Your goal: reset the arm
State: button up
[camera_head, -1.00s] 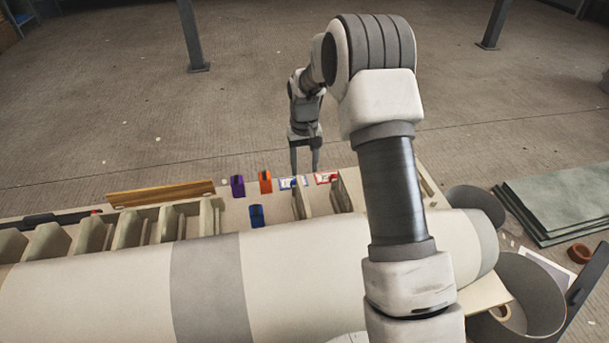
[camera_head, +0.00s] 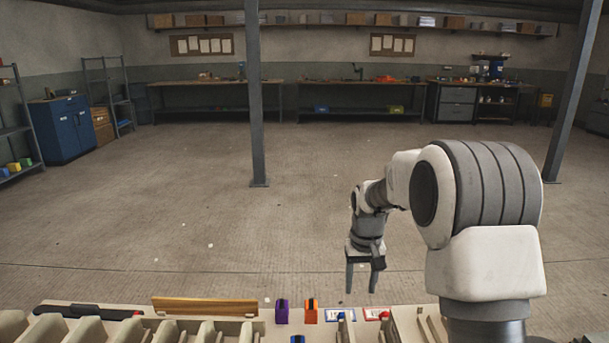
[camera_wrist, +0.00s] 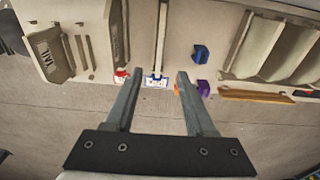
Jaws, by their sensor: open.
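My gripper (camera_head: 362,279) hangs from my arm with its fingers pointing down, above the far edge of the cream mould (camera_head: 238,319) in the head view. In the wrist view its two fingers (camera_wrist: 155,80) stand well apart with nothing between them that they grip. Beyond the fingertips are a blue-edged white card, a red-and-white piece, an orange block and a purple block. My gripper touches none of these as far as I can tell.
A purple block (camera_head: 282,311), an orange block (camera_head: 311,311), a blue block (camera_wrist: 200,54) and a wooden strip (camera_head: 204,306) lie on the mould. Posts (camera_head: 255,100) and (camera_head: 572,95) stand on the open floor.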

jog(key=s+r+t, duration=0.3)
jog(key=s+r, duration=1.1)
jog(key=s, duration=0.1)
jog(key=s+r+t, duration=0.1)
jog(key=s+t, duration=0.1)
jog(key=s, duration=1.4)
notch_tip(320, 180, up, 15)
jog(key=p, duration=1.4)
jog(key=shift+w, duration=0.2)
